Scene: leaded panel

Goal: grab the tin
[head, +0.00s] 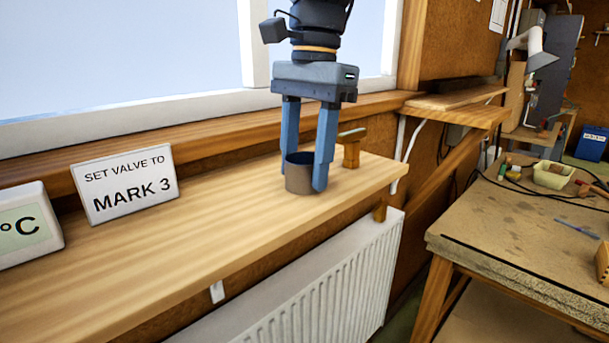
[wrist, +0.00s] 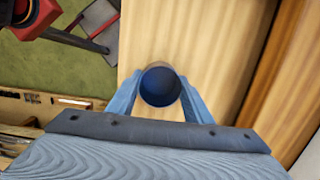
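The tin (head: 299,180) is a small, open-topped, grey-brown cup with a dark blue inside. It stands upright on the pale wooden shelf (head: 235,212) below the window. My gripper (head: 308,172) points straight down with its two blue fingers on opposite sides of the tin, one behind it and one at its front right. In the wrist view the tin (wrist: 160,86) lies between the fingertips, with no clear gap on either side. I cannot tell whether the fingers press on it. Part of its wall is hidden by the near finger.
A small wooden post with a metal top (head: 351,148) stands close to the right of my gripper. A sign reading "SET VALVE TO MARK 3" (head: 125,183) and a display (head: 25,229) stand to the left. A radiator (head: 330,285) is below; a workbench (head: 530,225) is at right.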

